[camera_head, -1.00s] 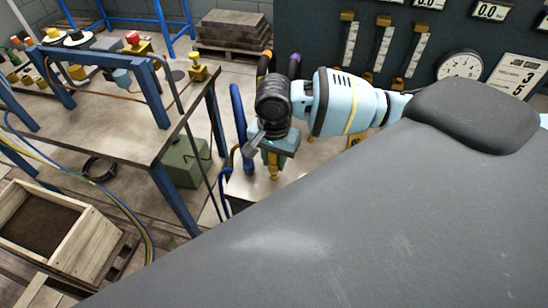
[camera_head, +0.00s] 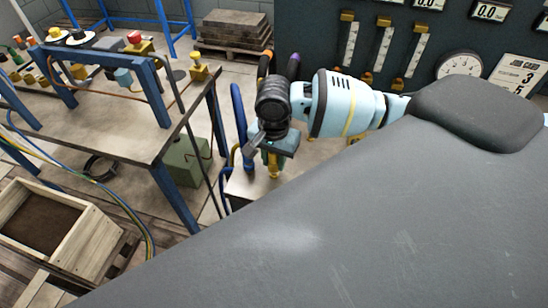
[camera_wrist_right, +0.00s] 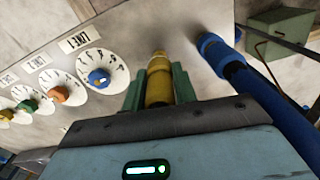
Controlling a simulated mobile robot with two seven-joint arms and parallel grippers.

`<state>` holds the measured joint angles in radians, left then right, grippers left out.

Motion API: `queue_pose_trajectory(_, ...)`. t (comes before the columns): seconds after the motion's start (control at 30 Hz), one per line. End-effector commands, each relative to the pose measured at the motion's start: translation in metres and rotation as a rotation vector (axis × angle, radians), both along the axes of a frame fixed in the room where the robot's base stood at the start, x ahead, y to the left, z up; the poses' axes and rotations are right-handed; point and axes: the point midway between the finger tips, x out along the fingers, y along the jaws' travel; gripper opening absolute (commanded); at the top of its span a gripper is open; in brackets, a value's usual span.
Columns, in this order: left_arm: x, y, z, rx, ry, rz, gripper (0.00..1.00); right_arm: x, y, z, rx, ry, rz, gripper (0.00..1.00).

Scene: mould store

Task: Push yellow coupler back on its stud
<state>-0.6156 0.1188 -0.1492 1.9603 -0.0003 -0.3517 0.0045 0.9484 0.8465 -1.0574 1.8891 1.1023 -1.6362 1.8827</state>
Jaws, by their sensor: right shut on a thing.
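In the right wrist view, my right gripper (camera_wrist_right: 158,80) is shut on the yellow coupler (camera_wrist_right: 158,90), with a green finger on each side of it. The coupler's far end is at the pale panel (camera_wrist_right: 120,30). The stud is hidden, and I cannot tell how far the coupler sits on it. In the head view, the right gripper (camera_head: 274,150) points down over the panel (camera_head: 240,187), and a little yellow of the coupler (camera_head: 273,170) shows below it. My left gripper is not in view.
A blue coupler (camera_wrist_right: 213,50) with a thick blue hose stands close right of the gripper in the wrist view. Dials with a blue knob (camera_wrist_right: 98,77) and other coloured knobs line the left. In the head view, a bench (camera_head: 130,120) and a green box (camera_head: 185,160) stand left.

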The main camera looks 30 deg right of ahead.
Motion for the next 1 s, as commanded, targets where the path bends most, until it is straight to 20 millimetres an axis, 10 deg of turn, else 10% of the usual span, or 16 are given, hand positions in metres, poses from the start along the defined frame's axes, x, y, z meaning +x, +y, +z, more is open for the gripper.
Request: queue_pose_trajectory(1.0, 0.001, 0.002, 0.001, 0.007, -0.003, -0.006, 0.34, 0.0, 0.0, -0.013, 0.001, -0.001, 0.0, 0.0)
